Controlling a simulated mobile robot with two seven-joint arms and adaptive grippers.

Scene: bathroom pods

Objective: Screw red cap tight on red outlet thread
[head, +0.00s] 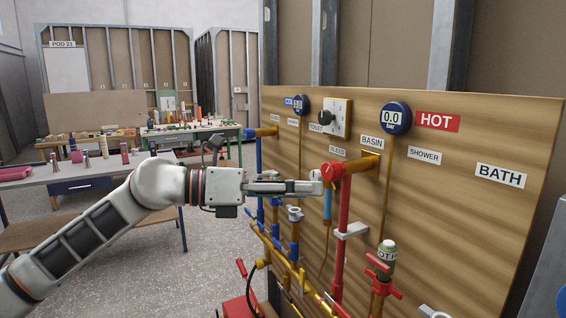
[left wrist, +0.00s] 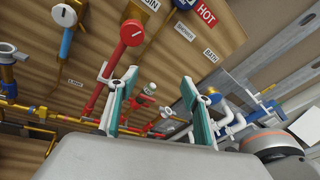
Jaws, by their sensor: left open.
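The red cap (head: 333,171) has a white index line on its round face. It sits at the front end of a brass stub under the BASIN label, with a red pipe running down from it. The thread behind it is hidden. The cap also shows in the left wrist view (left wrist: 131,33), up and left of my fingertips. My left gripper (head: 317,181) is open and empty, its fingertips just left of the cap in the head view. I cannot tell whether they touch it. In the wrist view the two green-sided fingers (left wrist: 158,76) stand wide apart. My right gripper is not in view.
A wooden panel (head: 470,230) carries two gauges, blue pipes (head: 260,165) on the left and a HOT label. Workbenches are behind at left.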

